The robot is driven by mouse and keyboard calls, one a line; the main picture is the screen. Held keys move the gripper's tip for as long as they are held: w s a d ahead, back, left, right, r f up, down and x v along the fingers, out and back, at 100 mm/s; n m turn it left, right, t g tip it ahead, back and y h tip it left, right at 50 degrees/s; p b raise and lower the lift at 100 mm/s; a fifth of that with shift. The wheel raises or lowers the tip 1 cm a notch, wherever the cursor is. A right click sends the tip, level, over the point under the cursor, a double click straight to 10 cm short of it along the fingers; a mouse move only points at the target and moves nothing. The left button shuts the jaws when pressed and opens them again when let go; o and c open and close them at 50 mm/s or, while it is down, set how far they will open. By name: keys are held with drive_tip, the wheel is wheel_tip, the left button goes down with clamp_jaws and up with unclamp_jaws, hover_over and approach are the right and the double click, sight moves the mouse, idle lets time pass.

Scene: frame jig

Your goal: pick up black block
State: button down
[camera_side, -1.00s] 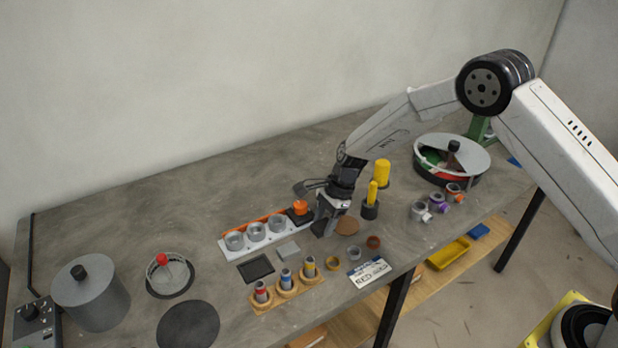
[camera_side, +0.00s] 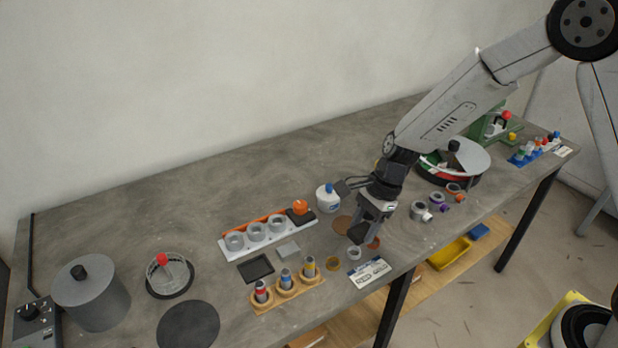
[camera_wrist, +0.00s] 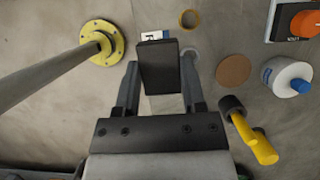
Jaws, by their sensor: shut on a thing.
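The black block (camera_wrist: 158,65) is between the two fingers of my gripper (camera_wrist: 158,90) in the wrist view, its dark broad face toward the camera. My gripper is shut on it. In the side view my gripper (camera_side: 372,215) is over the front part of the table, behind the white label plate (camera_side: 369,272). The block is hard to make out there, a dark shape below the fingers. I cannot tell from these views how high it is above the table.
A white bottle with a blue cap (camera_side: 328,198) stands left of my gripper. A brown disc (camera_wrist: 233,70) and a yellow-handled tool (camera_wrist: 250,130) are close by. A grey ring (camera_side: 354,253) lies below. The left rear of the table is clear.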

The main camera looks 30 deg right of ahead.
drive_tip(key=shift+s+r, duration=0.1)
drive_tip(key=shift+s, duration=0.15)
drive_tip(key=shift+r, duration=0.2)
idle(0.5)
drive_tip(key=shift+r, duration=0.55)
drive_tip(key=w+a+f, duration=0.2)
drive_tip(key=w+a, duration=0.2)
drive_tip(key=a, duration=0.2)
drive_tip(key=w+a+f, duration=0.3)
drive_tip(key=w+a, duration=0.2)
drive_tip(key=a, duration=0.1)
drive_tip(key=w+a+f, duration=0.2)
drive_tip(key=w+a, duration=0.2)
drive_tip(key=a, duration=0.1)
drive_tip(key=shift+w+a+f, duration=0.15)
drive_tip(key=shift+w+a, duration=0.1)
drive_tip(key=shift+a, duration=0.15)
drive_tip(key=shift+w+a+f, duration=0.15)
drive_tip(key=shift+a+f, duration=0.15)
drive_tip(key=shift+a, duration=0.45)
